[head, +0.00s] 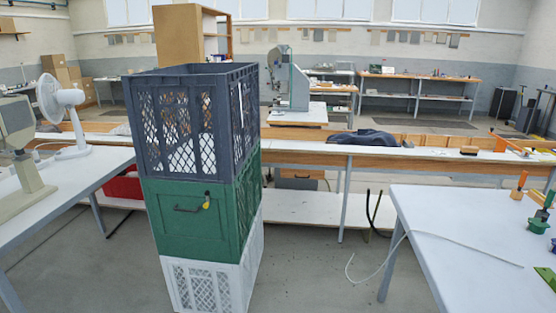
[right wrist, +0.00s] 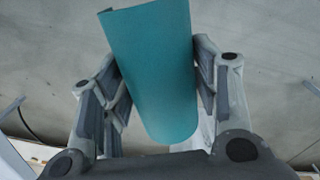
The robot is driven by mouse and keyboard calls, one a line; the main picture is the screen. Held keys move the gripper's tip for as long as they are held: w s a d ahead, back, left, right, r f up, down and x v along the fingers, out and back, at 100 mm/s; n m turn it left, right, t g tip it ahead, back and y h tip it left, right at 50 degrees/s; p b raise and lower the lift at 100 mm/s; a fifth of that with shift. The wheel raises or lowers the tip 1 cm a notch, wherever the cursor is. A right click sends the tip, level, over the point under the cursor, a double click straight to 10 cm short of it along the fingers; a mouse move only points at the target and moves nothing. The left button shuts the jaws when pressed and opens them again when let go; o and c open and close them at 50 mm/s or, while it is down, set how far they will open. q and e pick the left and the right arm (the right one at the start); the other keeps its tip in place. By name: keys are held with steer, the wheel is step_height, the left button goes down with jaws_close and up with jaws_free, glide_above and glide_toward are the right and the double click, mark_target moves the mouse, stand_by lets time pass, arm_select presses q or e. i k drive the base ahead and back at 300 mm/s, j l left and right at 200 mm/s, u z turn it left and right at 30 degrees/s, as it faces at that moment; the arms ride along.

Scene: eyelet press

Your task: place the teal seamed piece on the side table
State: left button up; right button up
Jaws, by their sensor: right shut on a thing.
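The teal seamed piece (right wrist: 155,70) shows in the right wrist view as a curved, rolled teal sheet. My right gripper (right wrist: 160,85) is shut on it, with one finger on each side. Its seam cannot be made out. Neither the piece nor my right gripper shows in the head view. My left gripper is in neither view. A white-topped table (head: 460,235) stands at the right of the head view and another (head: 85,180) at the left; I cannot tell which is the side table.
A tall stack of crates, dark blue (head: 165,130), green (head: 185,225) and white (head: 205,285), stands left of centre. Tools with orange handles (head: 519,185) stand on the right table. A white fan (head: 62,105) is on the left table. Bare floor (head: 320,265) lies between stack and right table.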

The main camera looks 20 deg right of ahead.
mark_target(460, 199)
steer(key=i+l+z, duration=0.15)
steer(key=i+z, duration=0.3)
steer(key=i, duration=0.25)
steer(key=i+j+z, duration=0.1)
steer(key=i+z, duration=0.35)
steer(key=i, duration=0.25)
steer(key=i+z, duration=0.2)
steer(key=i, duration=0.55)
steer(key=i+j+z, duration=0.2)
steer(key=i, duration=0.5)
steer(key=i+z, duration=0.4)
steer(key=i, duration=0.15)
steer(key=i+j+z, duration=0.1)
steer(key=i+z, duration=0.35)
steer(key=i, duration=0.1)
